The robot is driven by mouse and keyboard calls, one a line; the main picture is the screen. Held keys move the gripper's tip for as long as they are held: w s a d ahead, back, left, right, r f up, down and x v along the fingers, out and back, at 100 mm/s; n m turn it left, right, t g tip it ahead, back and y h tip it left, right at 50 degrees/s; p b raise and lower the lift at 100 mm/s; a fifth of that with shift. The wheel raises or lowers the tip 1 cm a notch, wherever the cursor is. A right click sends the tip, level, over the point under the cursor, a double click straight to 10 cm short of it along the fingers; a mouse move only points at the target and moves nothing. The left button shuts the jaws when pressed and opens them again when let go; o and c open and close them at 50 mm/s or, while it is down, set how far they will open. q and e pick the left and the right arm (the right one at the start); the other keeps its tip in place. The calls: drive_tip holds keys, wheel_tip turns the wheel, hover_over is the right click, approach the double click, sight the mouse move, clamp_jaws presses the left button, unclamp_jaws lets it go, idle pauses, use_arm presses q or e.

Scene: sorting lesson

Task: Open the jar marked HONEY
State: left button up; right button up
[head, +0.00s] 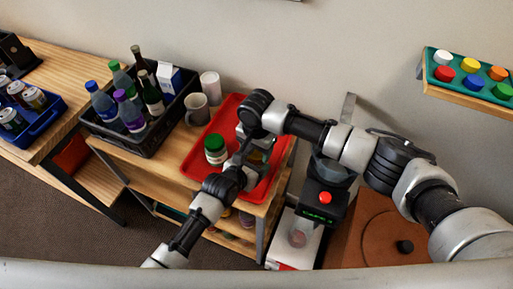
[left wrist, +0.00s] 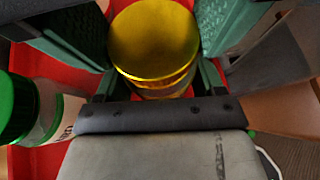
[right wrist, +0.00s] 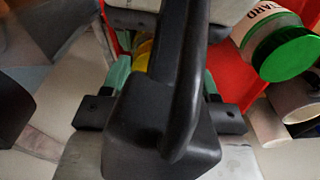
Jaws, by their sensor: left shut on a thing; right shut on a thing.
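A gold-lidded jar (left wrist: 155,40) is between the fingers of my left gripper (left wrist: 155,75), which is shut on it over the red tray. Its label does not show. My right gripper (right wrist: 165,78) comes from above to the same jar and is shut; a dark part in front of its camera hides most of the hold. A yellow patch of the jar (right wrist: 143,55) shows beside one finger. In the head view both grippers meet at the jar (head: 258,152), largely covered. The lid appears to be on the jar.
A green-lidded jar (head: 215,149) stands close left on the red tray (head: 193,168); its label ends in "ARD" in the right wrist view (right wrist: 270,25). A mug (head: 197,110) and a black bottle crate (head: 105,135) are further left. A scale (head: 320,205) stands right.

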drive_tip(key=o, duration=1)
wheel_tip(320, 180, up, 4)
drive_tip(key=shift+r, duration=0.2)
wheel_tip(320, 180, up, 3)
drive_tip(key=shift+r+n, duration=0.2)
drive_tip(key=shift+n, duration=0.5)
drive_tip(key=shift+c, duration=0.3)
drive_tip(key=shift+f, duration=3.95)
